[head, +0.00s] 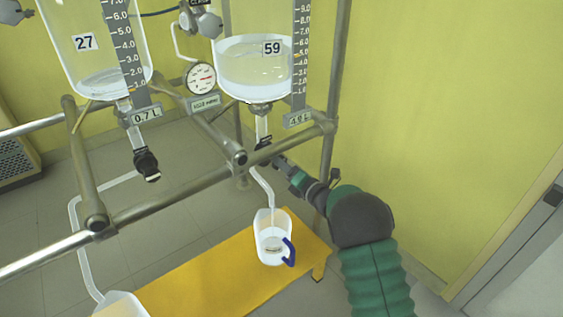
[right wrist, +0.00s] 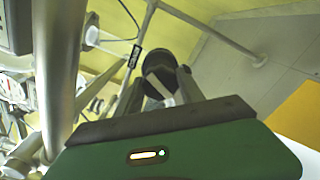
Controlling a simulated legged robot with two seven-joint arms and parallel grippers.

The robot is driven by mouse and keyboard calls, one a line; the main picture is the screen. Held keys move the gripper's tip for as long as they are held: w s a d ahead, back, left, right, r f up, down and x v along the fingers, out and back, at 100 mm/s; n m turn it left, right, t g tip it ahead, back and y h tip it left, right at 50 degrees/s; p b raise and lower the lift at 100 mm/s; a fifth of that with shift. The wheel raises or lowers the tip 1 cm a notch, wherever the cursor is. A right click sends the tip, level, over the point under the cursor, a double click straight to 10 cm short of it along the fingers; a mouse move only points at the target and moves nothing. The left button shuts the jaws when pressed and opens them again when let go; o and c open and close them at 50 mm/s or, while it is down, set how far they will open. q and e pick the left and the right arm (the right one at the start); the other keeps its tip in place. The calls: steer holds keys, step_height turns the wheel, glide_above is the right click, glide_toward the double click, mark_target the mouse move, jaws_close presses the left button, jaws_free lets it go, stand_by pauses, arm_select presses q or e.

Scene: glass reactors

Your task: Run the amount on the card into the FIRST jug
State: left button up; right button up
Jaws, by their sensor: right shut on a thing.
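My right gripper (head: 273,157) is shut on the black tap handle (head: 264,143) under the glass vessel marked 59 (head: 252,80). The right wrist view shows the black part (right wrist: 160,68) between the fingers. Vessel 59 holds clear liquid, and its plate (head: 298,119) reads 4.0 L. A clear hose (head: 263,183) runs down to a white jug (head: 265,225) with a blue handle. Vessel 27 (head: 88,55) holds less liquid; its plate (head: 147,115) reads 0.7 L. Its black tap (head: 147,164) hangs free. A second jug (head: 123,306) is cut off at the bottom left. No card is readable.
A yellow bench (head: 200,277) carries the jugs. A metal pipe frame (head: 165,205) stands in front of and around the vessels. A pressure gauge (head: 201,78) hangs between them. Another hose (head: 79,235) runs to the left jug. Yellow wall is clear at right.

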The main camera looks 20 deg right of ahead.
steer(key=shift+d+f+m+p, duration=0.1)
steer(key=shift+m+p, duration=1.4)
steer(key=shift+m, duration=1.5)
steer(key=shift+d+m+p, duration=0.1)
steer(key=shift+m+p, duration=1.4)
steer(key=shift+m, duration=1.5)
steer(key=shift+f, duration=0.1)
steer(key=o, duration=1.4)
